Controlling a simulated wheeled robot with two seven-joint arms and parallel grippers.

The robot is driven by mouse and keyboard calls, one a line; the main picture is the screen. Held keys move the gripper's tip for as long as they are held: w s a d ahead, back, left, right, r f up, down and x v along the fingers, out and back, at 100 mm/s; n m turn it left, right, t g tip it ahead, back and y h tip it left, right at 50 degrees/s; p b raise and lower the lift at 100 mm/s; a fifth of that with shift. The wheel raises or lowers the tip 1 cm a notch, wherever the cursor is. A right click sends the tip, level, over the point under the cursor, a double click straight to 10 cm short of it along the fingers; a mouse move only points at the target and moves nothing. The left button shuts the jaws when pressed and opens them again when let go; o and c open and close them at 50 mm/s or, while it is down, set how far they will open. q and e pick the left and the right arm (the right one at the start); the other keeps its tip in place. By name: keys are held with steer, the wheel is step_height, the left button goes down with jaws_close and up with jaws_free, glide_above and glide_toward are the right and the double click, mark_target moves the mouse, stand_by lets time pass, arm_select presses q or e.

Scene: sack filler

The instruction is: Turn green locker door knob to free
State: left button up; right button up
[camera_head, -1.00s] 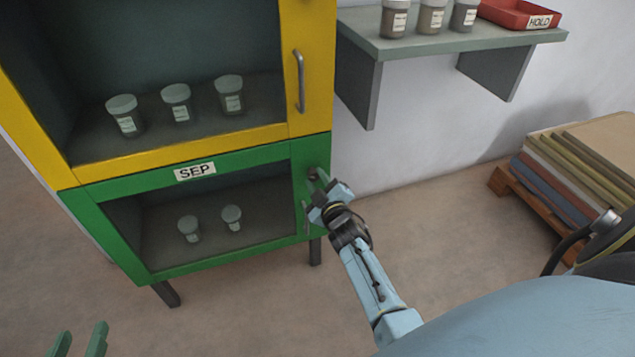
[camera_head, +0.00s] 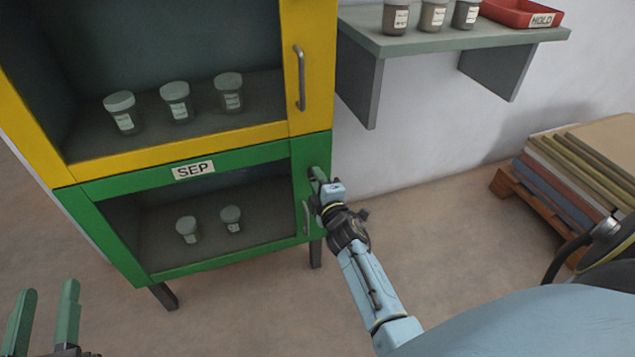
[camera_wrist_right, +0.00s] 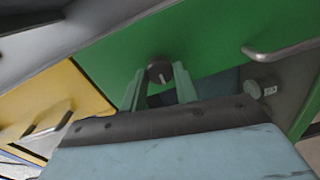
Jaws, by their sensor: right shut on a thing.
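The green locker (camera_head: 200,270), labelled SEP, stands below a yellow one. Its green door has a window and a grey bar handle (camera_head: 306,217) on the right side. The knob (camera_wrist_right: 159,71) is dark and round with a pale line on its face, in the right wrist view. My right gripper (camera_head: 318,178) is at the door's upper right. Its fingers (camera_wrist_right: 158,84) are shut on the knob, one on each side. My left gripper (camera_head: 43,300) is open and empty at the bottom left, away from the locker.
The yellow locker (camera_head: 230,138) has its own handle (camera_head: 300,78). Jars (camera_head: 186,229) stand inside both lockers. A wall shelf (camera_head: 455,42) holds jars and a red HOLD tray (camera_head: 522,13). A pallet of stacked sacks or boards (camera_head: 580,165) is at the right. The floor between is clear.

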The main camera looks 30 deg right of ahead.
arm_select(q)
steer(key=shift+r, duration=0.1)
stand_by(0.3)
arm_select(e)
steer(key=o, duration=1)
arm_select(q)
steer(key=s+a+f+g+y+p, duration=0.2)
steer(key=s+f+g, duration=0.1)
steer(key=f+g, duration=0.2)
steer(key=s+a+f+g+y+p, duration=0.1)
steer(key=s+a+f+g+p, duration=0.1)
steer(key=f+g, duration=0.3)
step_height(320, 180, down, 4)
steer(key=shift+s+a+n+y, duration=0.3)
steer(key=shift+s+y, duration=0.1)
arm_select(e)
steer(key=v, duration=1.3)
steer(key=shift+s, duration=0.2)
steer(key=shift+f, duration=0.1)
